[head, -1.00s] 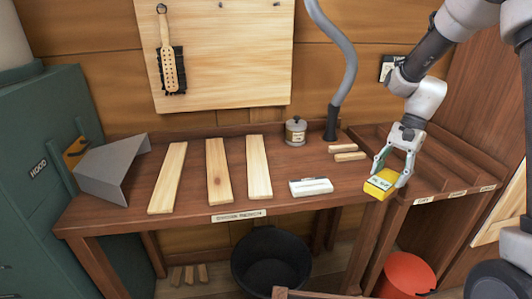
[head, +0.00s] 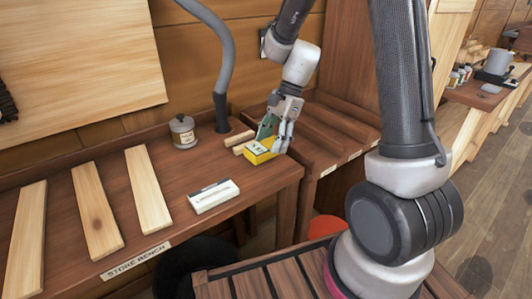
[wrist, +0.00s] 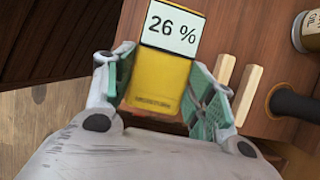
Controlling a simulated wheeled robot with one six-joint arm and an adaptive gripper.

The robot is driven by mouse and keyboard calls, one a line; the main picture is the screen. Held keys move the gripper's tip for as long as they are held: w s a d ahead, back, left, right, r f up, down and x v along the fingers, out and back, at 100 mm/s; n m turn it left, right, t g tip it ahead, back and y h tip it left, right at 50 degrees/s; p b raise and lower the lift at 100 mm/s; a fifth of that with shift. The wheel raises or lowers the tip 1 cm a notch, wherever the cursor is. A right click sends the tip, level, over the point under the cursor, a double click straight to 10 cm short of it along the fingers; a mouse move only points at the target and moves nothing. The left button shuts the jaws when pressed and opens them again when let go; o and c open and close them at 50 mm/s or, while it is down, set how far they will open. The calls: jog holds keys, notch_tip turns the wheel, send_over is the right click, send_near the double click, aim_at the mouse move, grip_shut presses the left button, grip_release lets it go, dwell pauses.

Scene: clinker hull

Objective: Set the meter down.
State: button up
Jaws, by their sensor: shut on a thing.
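The meter (head: 259,154) is a yellow block with a pale display. In the wrist view the meter (wrist: 158,82) shows "26 %" on its display. My gripper (head: 273,140) has its fingers on both sides of the meter, near the right end of the store bench (head: 240,171). In the wrist view my gripper (wrist: 160,90) has green-padded fingers at the meter's sides. I cannot tell whether the meter's underside touches the bench top.
A white box (head: 213,196) lies left of the meter, and two short wood pieces (head: 238,139) lie just behind it. A labelled tin (head: 183,132) and a grey hose (head: 221,110) stand farther back. Several boards (head: 147,190) lie to the left. A slotted rack (head: 335,132) adjoins on the right.

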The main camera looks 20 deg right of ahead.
jog(key=shift+f, duration=2.25)
jog(key=o, duration=1.1)
jog(key=shift+f, duration=0.15)
jog(key=v, duration=1.2)
jog(key=s+d+r+n+t+h, duration=0.1)
jog(key=s+d+r+n+t, duration=0.1)
jog(key=s, duration=0.5)
jog(key=s+d+r+n+t+h, duration=0.2)
jog(key=s+d+r+n, duration=0.1)
jog(key=s+r+n, duration=0.2)
jog(key=s+d+r+n+t+h, duration=0.1)
jog(key=s+d+r+n, duration=0.2)
jog(key=s+n, duration=0.4)
jog(key=shift+s+d+r+t+h, duration=0.15)
jog(key=shift+s+r+t, duration=0.1)
jog(key=shift+s, duration=0.35)
jog(key=shift+s+a+r+t+h, duration=0.15)
jog(key=shift+s+r, duration=0.1)
jog(key=shift+s, duration=0.35)
jog(key=shift+d, duration=0.1)
